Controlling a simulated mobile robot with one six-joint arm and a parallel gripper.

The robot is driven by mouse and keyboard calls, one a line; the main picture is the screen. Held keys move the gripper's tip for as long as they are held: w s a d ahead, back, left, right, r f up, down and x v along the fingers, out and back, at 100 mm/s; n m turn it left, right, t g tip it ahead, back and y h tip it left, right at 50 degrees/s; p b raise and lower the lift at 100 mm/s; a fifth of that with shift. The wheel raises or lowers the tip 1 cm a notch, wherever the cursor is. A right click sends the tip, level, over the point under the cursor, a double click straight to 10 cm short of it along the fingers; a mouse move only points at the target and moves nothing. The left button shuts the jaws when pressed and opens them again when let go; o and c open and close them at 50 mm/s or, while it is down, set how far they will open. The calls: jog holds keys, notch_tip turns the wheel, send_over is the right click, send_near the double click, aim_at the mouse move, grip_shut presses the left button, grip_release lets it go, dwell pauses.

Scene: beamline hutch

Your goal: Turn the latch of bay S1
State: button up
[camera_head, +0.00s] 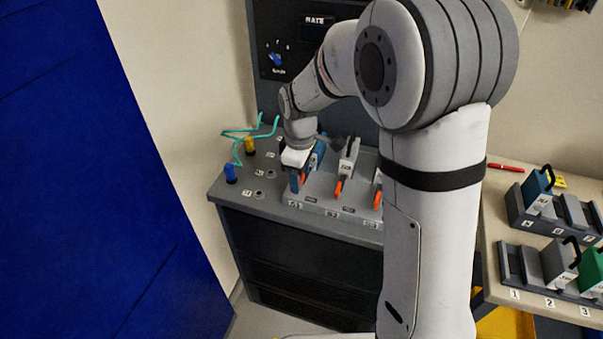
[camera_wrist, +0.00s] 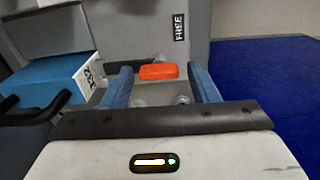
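The orange latch of bay S1 (camera_head: 302,178) is at the front left of the grey rack, above the S1 label. In the wrist view the latch (camera_wrist: 158,72) is a short orange bar, lying crosswise between my fingertips. My gripper (camera_head: 297,180) points down over it, and its blue fingers (camera_wrist: 161,90) are apart on either side, with visible gaps to the latch. A blue module marked X-2 (camera_wrist: 52,80) with a black handle sits beside the latch. In the head view my wrist hides much of that bay.
Two neighbouring bays have orange latches (camera_head: 339,188), and a module (camera_head: 348,158) stands close to my gripper. Blue (camera_head: 231,173) and yellow (camera_head: 250,145) plugs with green cables stand left. A side bench (camera_head: 530,290) with more modules is right. A blue panel (camera_head: 90,180) fills the left.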

aim_at(301, 178)
jog(key=shift+o, duration=0.4)
jog(key=shift+r, duration=0.55)
notch_tip(301, 178, up, 6)
jog(key=shift+r, duration=0.35)
jog(key=shift+d, duration=0.1)
jog(key=s+d+r+m+t, duration=0.1)
jog(key=s+d+m, duration=0.6)
jog(key=s, duration=0.3)
jog(key=s+d+r+m+t, duration=0.1)
jog(key=s+d+m, duration=0.5)
jog(key=s, duration=0.4)
jog(key=shift+d+r+m+t, duration=0.15)
jog(key=shift+d+m+t, duration=0.25)
jog(key=shift+d, duration=0.2)
jog(key=shift+w, duration=0.1)
